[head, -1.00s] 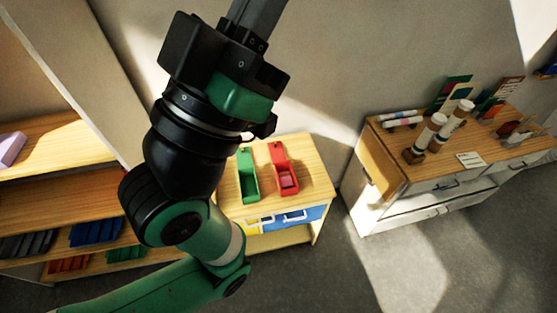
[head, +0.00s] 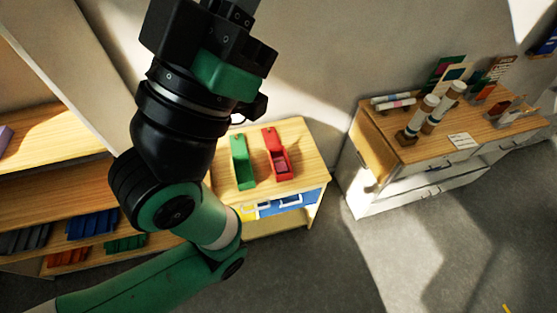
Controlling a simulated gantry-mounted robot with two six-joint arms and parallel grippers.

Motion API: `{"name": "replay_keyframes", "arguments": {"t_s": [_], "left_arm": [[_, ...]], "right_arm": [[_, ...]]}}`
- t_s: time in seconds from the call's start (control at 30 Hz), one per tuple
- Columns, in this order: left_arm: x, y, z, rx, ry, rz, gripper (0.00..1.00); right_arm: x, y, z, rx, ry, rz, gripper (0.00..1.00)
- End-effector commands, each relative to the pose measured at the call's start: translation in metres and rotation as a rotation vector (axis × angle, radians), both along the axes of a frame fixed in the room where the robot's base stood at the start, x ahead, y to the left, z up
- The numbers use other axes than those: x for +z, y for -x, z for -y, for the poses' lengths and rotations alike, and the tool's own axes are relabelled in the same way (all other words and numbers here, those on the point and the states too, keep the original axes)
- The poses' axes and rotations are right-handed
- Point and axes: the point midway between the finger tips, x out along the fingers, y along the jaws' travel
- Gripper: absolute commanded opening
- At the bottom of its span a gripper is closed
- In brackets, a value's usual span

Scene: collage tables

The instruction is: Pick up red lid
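A red open box (head: 277,155) lies on the small wooden table, and a green one (head: 243,162) lies to its left. I cannot tell whether the red piece includes a separate lid. My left arm comes in from the left and rises in front of the table's left side. Its gripper end is at the top edge of the head view, and its fingertips are not clearly shown, so I cannot tell if it is open. My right gripper is not in view.
The small wooden table (head: 308,168) has blue and yellow fronts below its top. A wooden cabinet (head: 380,150) at the right carries rolls (head: 422,115) and cards. Shelves (head: 50,180) with coloured trays stand at the left. Grey floor lies between.

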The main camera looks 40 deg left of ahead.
Motion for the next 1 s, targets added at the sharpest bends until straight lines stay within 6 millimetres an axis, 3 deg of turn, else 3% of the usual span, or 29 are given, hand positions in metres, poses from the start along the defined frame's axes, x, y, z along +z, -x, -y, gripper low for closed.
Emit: {"name": "replay_keyframes", "arguments": {"t_s": [0.5,0.9,1.0], "left_arm": [[0.0,0.0,0.0,0.0,0.0,0.0,0.02],[0.0,0.0,0.0,0.0,0.0,0.0,0.74],[0.0,0.0,0.0,0.0,0.0,0.0,0.78]], "right_arm": [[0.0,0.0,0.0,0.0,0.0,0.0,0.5],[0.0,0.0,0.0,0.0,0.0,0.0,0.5],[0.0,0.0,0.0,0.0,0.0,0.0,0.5]]}}
